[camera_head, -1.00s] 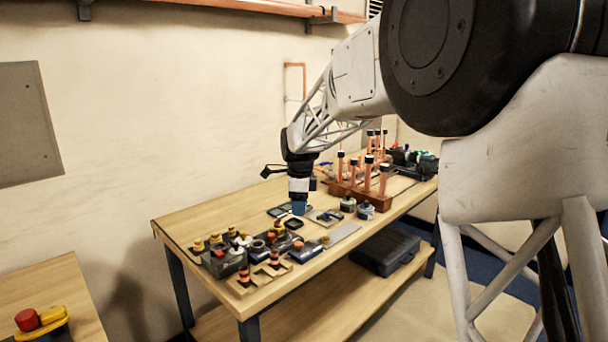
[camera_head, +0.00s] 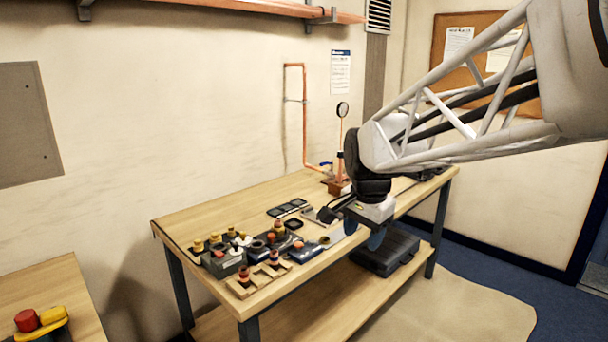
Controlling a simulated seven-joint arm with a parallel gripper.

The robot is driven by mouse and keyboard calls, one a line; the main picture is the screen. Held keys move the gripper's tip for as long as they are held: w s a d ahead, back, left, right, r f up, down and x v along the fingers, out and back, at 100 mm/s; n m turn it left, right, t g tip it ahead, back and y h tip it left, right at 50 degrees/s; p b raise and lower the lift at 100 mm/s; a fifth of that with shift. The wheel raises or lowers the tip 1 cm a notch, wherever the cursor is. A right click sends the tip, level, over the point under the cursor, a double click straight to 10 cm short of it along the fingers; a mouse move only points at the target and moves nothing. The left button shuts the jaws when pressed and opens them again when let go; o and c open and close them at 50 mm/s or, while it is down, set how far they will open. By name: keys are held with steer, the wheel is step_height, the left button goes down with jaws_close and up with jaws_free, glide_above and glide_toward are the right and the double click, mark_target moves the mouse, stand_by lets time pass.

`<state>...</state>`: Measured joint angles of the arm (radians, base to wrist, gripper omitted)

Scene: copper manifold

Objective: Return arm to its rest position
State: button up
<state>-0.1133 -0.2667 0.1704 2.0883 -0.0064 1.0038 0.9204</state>
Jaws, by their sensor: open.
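My gripper (camera_head: 374,238) hangs from my white lattice arm, pointing down beside the front edge of the wooden workbench (camera_head: 200,217). Its blue fingers are small here, with nothing seen between them. It is open. My arm comes in from the upper right and hides the right part of the bench. The copper pipe rack there is mostly hidden. A copper pipe with a round gauge (camera_head: 342,109) stands on a wooden block behind my wrist.
Fittings and trays (camera_head: 266,250) fill the bench's front left. Several dark square pads (camera_head: 287,208) lie mid-bench. A dark case (camera_head: 384,250) sits on the lower shelf. Another table (camera_head: 75,300) stands at lower left. The floor (camera_head: 450,300) at right is clear.

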steer(key=s+d+f+n, duration=0.2)
steer(key=s+n, duration=0.1)
steer(key=s, duration=0.5)
steer(key=s+d+f+n, duration=0.2)
steer(key=s+n, duration=0.1)
steer(key=s, duration=0.5)
steer(key=s+d+f+n+t, duration=0.1)
steer(key=s+d+f+n, duration=0.1)
steer(key=s, duration=0.6)
steer(key=shift+s+d+f+n, duration=0.2)
steer(key=shift+f+n, duration=0.1)
steer(key=shift+n, duration=0.2)
stand_by(0.6)
